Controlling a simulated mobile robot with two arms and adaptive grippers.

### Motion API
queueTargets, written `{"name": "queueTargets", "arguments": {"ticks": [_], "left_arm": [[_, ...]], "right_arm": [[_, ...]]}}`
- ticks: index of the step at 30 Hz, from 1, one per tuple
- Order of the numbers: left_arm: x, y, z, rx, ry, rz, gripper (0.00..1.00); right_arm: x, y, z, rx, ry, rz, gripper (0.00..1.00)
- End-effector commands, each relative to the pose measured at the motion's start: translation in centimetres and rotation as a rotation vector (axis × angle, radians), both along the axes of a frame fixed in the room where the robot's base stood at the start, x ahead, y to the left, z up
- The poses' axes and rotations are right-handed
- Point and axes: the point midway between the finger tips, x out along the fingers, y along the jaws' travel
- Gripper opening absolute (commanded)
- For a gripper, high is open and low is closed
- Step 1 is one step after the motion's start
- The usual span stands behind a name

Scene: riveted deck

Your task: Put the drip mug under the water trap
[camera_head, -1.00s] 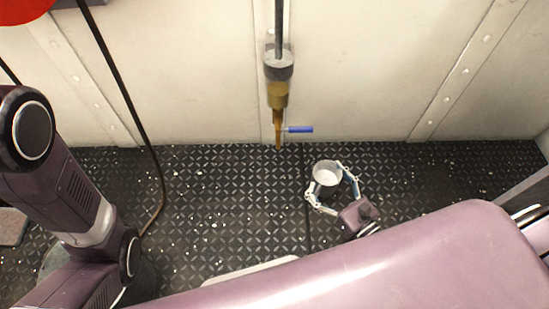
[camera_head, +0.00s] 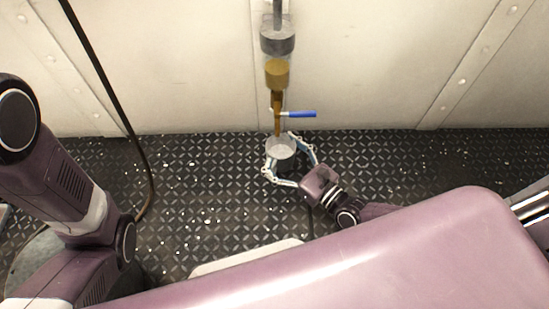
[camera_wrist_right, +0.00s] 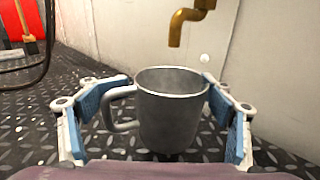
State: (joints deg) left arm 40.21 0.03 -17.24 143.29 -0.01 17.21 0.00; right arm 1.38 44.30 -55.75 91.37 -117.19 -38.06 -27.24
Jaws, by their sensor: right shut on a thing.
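The drip mug (camera_head: 281,149) is a grey metal mug, upright, held between the fingers of my right gripper (camera_head: 280,157). In the right wrist view the mug (camera_wrist_right: 172,110) has its handle to the left, and blue finger pads of the gripper (camera_wrist_right: 168,105) flank it. The mug looks empty. The water trap (camera_head: 277,75) hangs on the wall, with a grey top, a brass lower part and a blue lever. In the head view its spout end is right at the mug's far rim. In the wrist view the brass spout (camera_wrist_right: 176,38) is above and beyond the mug. My left gripper is out of view.
A dark hose (camera_head: 105,85) runs down the wall to the floor at the left. The pale riveted wall (camera_head: 370,65) stands right behind the trap. The patterned deck (camera_head: 420,165) is clear to the right. A red object (camera_wrist_right: 18,70) with a wooden-handled tool shows in the wrist view.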

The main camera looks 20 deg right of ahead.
Motion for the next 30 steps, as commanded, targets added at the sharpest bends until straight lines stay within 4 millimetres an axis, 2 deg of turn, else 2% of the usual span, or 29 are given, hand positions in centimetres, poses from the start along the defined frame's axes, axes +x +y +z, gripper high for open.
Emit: {"name": "queueTargets", "arguments": {"ticks": [3,8,16,29,30], "left_arm": [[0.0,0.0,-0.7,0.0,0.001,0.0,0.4],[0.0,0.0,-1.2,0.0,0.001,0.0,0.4],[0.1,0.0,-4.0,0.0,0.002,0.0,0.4],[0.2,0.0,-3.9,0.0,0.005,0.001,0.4],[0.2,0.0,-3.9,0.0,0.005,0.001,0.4]], "right_arm": [[1.2,0.6,0.0,0.001,-0.002,0.0,0.48],[1.4,0.7,-0.5,0.0,0.001,0.0,0.48],[1.4,0.7,-3.5,-0.001,0.0,0.0,0.48],[1.4,0.7,-3.7,-0.001,0.0,-0.001,0.48],[1.4,0.7,-3.7,0.0,0.001,-0.001,0.8]]}}
